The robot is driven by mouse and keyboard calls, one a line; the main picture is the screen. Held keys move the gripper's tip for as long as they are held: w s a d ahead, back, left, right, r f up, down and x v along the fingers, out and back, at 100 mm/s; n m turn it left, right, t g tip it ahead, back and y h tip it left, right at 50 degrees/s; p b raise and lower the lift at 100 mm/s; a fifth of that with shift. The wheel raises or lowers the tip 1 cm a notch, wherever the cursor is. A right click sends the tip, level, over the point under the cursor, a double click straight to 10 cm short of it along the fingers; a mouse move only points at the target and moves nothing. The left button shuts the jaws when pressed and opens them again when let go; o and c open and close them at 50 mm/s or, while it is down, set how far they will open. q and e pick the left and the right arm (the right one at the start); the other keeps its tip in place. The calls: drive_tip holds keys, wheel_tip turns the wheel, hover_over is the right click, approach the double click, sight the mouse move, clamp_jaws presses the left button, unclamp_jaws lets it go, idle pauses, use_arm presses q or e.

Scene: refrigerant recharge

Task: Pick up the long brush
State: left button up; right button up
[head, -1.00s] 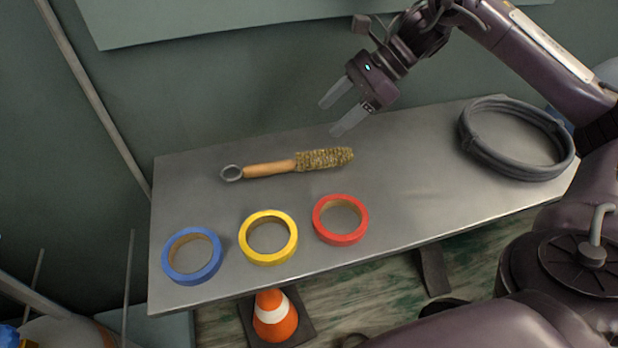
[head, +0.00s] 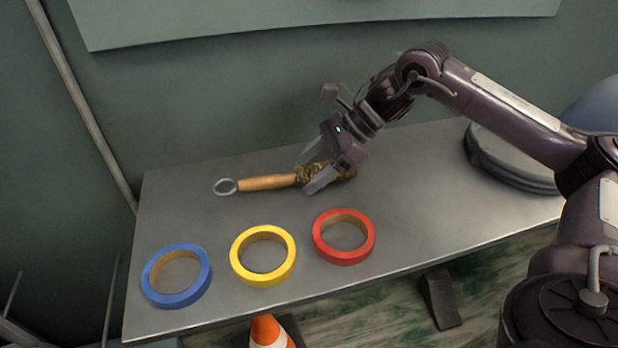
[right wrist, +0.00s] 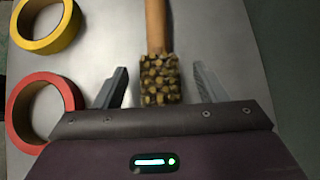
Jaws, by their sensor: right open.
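The long brush lies on the grey metal table, with a wooden handle (head: 264,183), a metal ring at its left end and a bristly head (head: 312,177) at its right. My right gripper (head: 311,172) is open over the bristly head, one finger on each side of it, and partly hides it. In the right wrist view the bristles (right wrist: 160,80) lie between the two open fingers (right wrist: 160,88), apart from both, and the handle runs away upward. My left gripper is not in view.
Blue tape (head: 176,276), yellow tape (head: 263,256) and red tape (head: 343,237) rolls lie along the table's (head: 420,190) front edge. A dark coiled hose (head: 510,165) lies at the right, partly behind my arm. An orange cone (head: 268,332) stands below the table.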

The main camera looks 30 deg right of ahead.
drive_tip(key=shift+w+a+f, duration=0.1)
drive_tip(key=shift+a+f, duration=0.2)
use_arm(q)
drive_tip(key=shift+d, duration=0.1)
use_arm(e)
drive_tip(key=shift+c, duration=0.3)
